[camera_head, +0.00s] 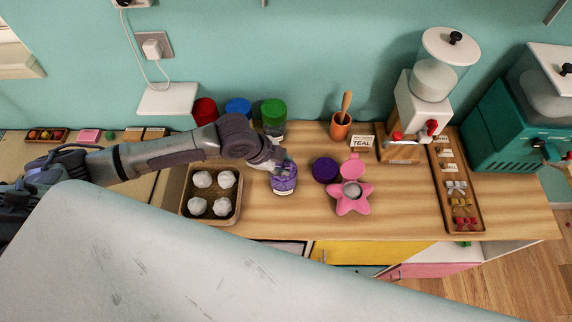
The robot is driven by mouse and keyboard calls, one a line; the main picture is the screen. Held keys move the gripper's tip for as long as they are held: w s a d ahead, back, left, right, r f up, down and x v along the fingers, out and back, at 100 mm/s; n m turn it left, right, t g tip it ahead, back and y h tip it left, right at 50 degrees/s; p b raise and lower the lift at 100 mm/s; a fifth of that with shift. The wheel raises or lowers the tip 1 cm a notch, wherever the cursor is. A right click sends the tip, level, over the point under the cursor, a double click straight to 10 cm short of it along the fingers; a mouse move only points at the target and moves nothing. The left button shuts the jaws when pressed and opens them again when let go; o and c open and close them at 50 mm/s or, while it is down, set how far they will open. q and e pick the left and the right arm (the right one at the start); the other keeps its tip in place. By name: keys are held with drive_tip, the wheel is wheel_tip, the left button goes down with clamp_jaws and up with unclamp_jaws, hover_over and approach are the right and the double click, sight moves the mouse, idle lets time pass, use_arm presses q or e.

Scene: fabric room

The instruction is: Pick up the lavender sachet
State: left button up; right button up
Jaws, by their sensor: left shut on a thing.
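A small purple thing (285,182) with a pale label on its front is at the middle of the wooden counter, just right of the baking tray. It may be the lavender sachet or a jar of lavender; the picture is too small to tell. My left gripper (274,164) comes in from the left and is shut at its upper left side, hiding part of its top. I cannot tell whether it touches the counter. My right gripper is not in view.
A tray (239,205) with several white lumps stands left of it. A dark purple round lid or pot (325,169) and a pink star-shaped object (351,203) stand to the right. Red, blue and green (273,112) jars stand behind. The counter's front strip is clear.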

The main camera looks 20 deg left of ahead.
use_arm(q)
drive_tip(key=shift+s+a+f, duration=0.1)
drive_tip(key=shift+s+f, duration=0.1)
drive_tip(key=shift+f, duration=0.05)
